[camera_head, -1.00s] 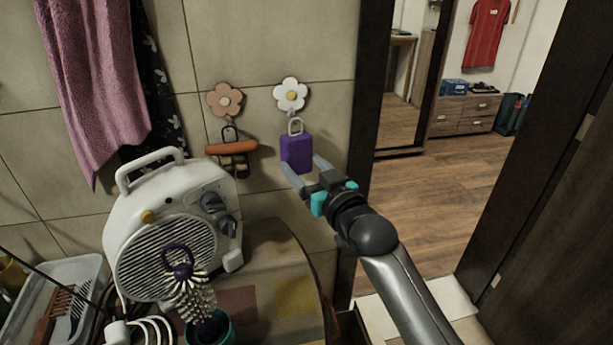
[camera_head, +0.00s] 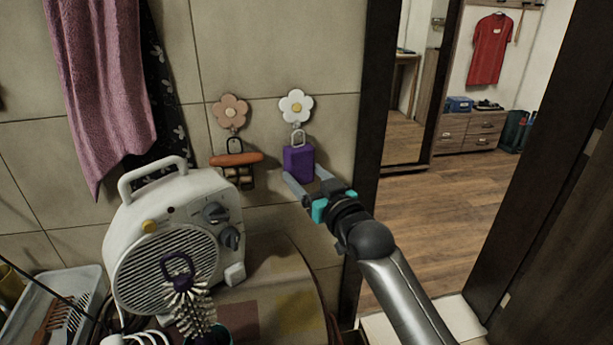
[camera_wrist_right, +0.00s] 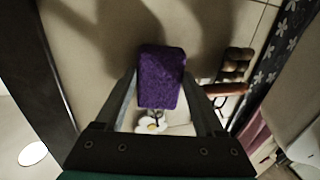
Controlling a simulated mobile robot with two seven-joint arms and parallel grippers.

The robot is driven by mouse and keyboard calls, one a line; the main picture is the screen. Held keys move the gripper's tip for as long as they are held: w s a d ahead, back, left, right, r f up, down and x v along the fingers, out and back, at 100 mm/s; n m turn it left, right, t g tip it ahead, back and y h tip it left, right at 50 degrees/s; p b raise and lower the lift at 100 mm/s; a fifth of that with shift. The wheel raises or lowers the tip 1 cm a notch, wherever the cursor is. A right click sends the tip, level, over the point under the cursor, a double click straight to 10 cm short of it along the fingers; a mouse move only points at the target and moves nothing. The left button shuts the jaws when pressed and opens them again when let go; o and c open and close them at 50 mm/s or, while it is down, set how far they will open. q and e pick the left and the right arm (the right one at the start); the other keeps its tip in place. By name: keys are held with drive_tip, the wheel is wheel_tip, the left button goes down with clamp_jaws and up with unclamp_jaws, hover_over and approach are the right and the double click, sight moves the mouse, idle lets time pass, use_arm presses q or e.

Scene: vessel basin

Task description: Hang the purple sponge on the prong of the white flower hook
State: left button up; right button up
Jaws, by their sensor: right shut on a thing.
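The purple sponge (camera_head: 299,163) is upright in front of the tiled wall, with a light loop at its top. The white flower hook (camera_head: 296,106) is on the wall just above it. The loop's top is at the hook's small prong in the picture; I cannot tell whether it is around the prong or in front of it. My right gripper (camera_head: 304,180) is shut on the sponge near its lower part. The right wrist view shows the sponge (camera_wrist_right: 161,78) between the fingers, with the white flower (camera_wrist_right: 151,124) beyond its loop end. My left gripper is not in view.
A pink flower hook (camera_head: 230,111) to the left holds an orange-brown brush (camera_head: 236,159). A white fan heater (camera_head: 180,235) stands below left, with a bristle brush (camera_head: 188,300) before it. A pink towel (camera_head: 98,90) hangs at left. The dark door frame (camera_head: 377,130) is to the right.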

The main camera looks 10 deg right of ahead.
idle(0.3)
drive_tip(key=o, duration=1.3)
drive_tip(key=shift+s, duration=0.1)
drive_tip(key=p+v, duration=0.1)
drive_tip(key=v, duration=1.4)
drive_tip(key=shift+s, duration=0.15)
